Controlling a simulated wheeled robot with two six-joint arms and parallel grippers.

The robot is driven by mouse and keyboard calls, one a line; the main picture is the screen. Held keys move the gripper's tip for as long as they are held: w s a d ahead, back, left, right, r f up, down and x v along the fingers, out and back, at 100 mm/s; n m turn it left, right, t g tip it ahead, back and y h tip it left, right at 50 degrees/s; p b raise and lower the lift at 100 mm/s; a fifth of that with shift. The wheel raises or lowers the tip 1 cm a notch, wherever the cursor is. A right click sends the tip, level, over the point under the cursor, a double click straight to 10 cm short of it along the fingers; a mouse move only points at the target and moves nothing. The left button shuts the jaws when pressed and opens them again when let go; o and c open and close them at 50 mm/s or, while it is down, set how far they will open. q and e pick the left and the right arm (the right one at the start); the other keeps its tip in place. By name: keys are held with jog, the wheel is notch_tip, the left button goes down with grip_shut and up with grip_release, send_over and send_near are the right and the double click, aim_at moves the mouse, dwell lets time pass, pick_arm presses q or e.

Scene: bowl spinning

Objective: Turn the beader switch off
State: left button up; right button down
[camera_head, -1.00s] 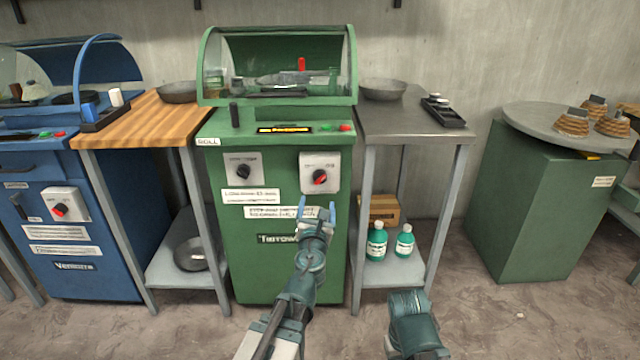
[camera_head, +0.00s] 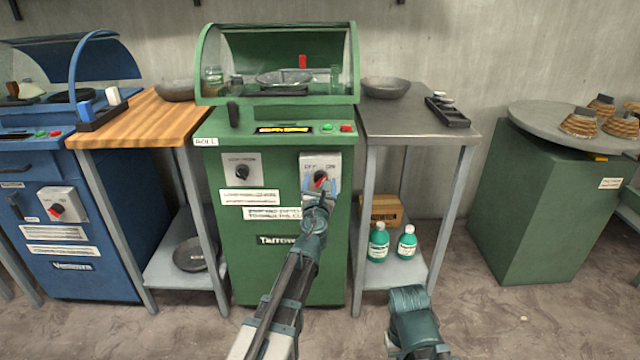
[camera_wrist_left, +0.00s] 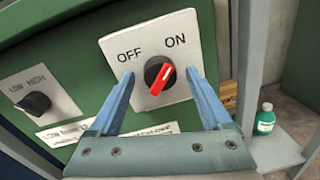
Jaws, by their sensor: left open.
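The switch (camera_head: 320,179) is a black round knob with a red bar on a light plate, on the front of the green machine (camera_head: 275,215). In the left wrist view the knob (camera_wrist_left: 160,75) sits below the words OFF and ON, and the white-marked end of its bar points up and right toward ON. My left gripper (camera_head: 319,188) is in front of the plate. In the left wrist view its blue fingers (camera_wrist_left: 159,76) are open on both sides of the knob, with no clear contact. My right gripper is not in view.
A second black knob (camera_head: 242,172), marked LOW and HIGH, is left of the switch. A clear-hooded bowl (camera_head: 284,78) is on top of the machine. A wooden table (camera_head: 150,120) and a metal table (camera_head: 405,125) flank it. Green bottles (camera_head: 378,243) stand on the lower shelf.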

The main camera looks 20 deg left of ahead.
pick_arm(q)
grip_shut()
jog(key=shift+n, duration=0.4)
jog(key=n+b, duration=0.1)
jog(key=n, duration=0.3)
jog(key=shift+f, duration=0.1)
jog(key=n, duration=0.4)
jog(key=shift+n+t, duration=0.3)
jog(key=shift+d+n+y+b, duration=0.1)
jog(key=shift+n+y+b, duration=0.2)
jog(key=shift+n, duration=2)
jog(key=shift+d+n+y+b, duration=0.1)
jog(key=shift+n+y, duration=0.3)
jog(key=shift+n, duration=2.2)
